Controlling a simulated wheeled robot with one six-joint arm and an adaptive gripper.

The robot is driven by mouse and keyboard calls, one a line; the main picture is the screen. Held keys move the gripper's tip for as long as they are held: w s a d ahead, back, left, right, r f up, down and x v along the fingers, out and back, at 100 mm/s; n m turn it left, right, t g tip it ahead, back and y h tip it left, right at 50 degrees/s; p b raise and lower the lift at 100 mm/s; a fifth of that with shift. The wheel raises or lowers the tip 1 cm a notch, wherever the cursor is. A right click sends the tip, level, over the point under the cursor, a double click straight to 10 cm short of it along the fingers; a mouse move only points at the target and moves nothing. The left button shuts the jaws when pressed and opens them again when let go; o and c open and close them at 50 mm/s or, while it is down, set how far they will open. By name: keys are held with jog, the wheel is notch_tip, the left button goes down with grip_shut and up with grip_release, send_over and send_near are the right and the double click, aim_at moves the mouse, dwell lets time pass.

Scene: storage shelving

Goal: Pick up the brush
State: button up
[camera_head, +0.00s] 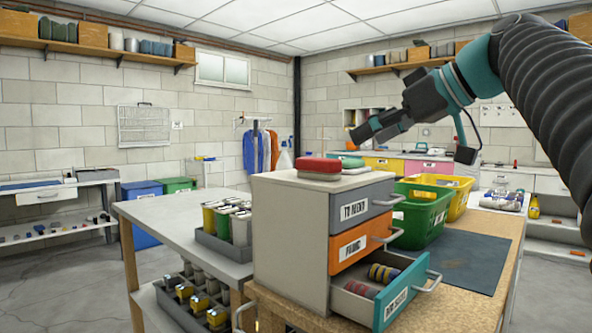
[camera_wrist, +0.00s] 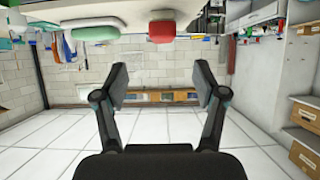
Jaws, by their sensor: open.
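A red block-shaped thing (camera_head: 319,166) with a paler underside lies on top of a small drawer cabinet (camera_head: 290,230); it looks like a brush, but I cannot be sure. A green, similar thing (camera_head: 352,161) lies just behind it. In the wrist view, which appears upside down, the red thing (camera_wrist: 162,29) and the green thing (camera_wrist: 97,32) show near the top edge. My gripper (camera_head: 362,132) is above and slightly right of the red thing, apart from it, pointing left. In the wrist view its fingers (camera_wrist: 161,82) are spread with nothing between them.
The cabinet's lowest drawer (camera_head: 408,296) is pulled out, with striped rolls (camera_head: 384,273) inside. A green crate (camera_head: 421,213) and a yellow crate (camera_head: 455,195) stand right of the cabinet. A tray of cans (camera_head: 227,242) is at its left. A dark mat (camera_head: 465,262) is clear.

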aim_at(325, 159)
jog(key=x, duration=0.7)
jog(key=shift+w+a, duration=0.1)
jog(key=shift+a, duration=0.15)
jog(key=shift+x, duration=2.7)
jog(key=shift+a+r, duration=0.15)
grip_shut()
